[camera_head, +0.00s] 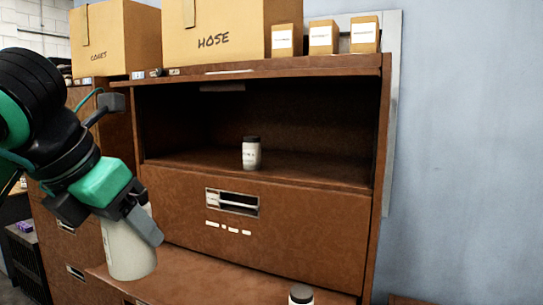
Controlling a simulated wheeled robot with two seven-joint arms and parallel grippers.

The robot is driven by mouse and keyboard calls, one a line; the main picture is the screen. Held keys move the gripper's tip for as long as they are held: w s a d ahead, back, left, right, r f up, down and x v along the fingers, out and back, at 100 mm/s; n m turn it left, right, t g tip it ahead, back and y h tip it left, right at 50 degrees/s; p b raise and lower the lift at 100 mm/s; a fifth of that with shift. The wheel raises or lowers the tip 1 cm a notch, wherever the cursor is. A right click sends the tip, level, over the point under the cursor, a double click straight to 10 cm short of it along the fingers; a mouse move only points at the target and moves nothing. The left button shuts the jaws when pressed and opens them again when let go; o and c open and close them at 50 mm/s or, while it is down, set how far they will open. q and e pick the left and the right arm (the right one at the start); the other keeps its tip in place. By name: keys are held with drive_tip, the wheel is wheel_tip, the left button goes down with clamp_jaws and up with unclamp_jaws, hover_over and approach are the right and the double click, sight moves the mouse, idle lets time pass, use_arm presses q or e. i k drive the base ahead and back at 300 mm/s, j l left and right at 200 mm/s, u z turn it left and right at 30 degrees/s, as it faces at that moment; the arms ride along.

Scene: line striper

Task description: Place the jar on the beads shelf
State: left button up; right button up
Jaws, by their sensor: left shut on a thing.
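My left gripper (140,212) comes in from the left and is shut on a whitish jar (127,250). The jar is tilted slightly and held in front of the brown cabinet (285,235), at about the height of its closed front below the open shelf. The gripper hides the jar's top. The open shelf (310,172) in the cabinet holds one small white jar with a dark lid (251,155), upright near the middle. Another dark-lidded jar (301,295) shows partly at the bottom edge. My right gripper is not in view.
Cardboard boxes, one marked HOSE (226,32), and several small cartons (323,38) stand on the cabinet top. The shelf is clear on both sides of its jar. Side walls and a top board frame the opening. A brown ledge (200,280) juts out below.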

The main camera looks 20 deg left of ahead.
sight(290, 173)
drive_tip(key=i+l, duration=0.15)
drive_tip(key=i, duration=0.5)
drive_tip(key=i+l, duration=0.15)
drive_tip(key=i, duration=0.55)
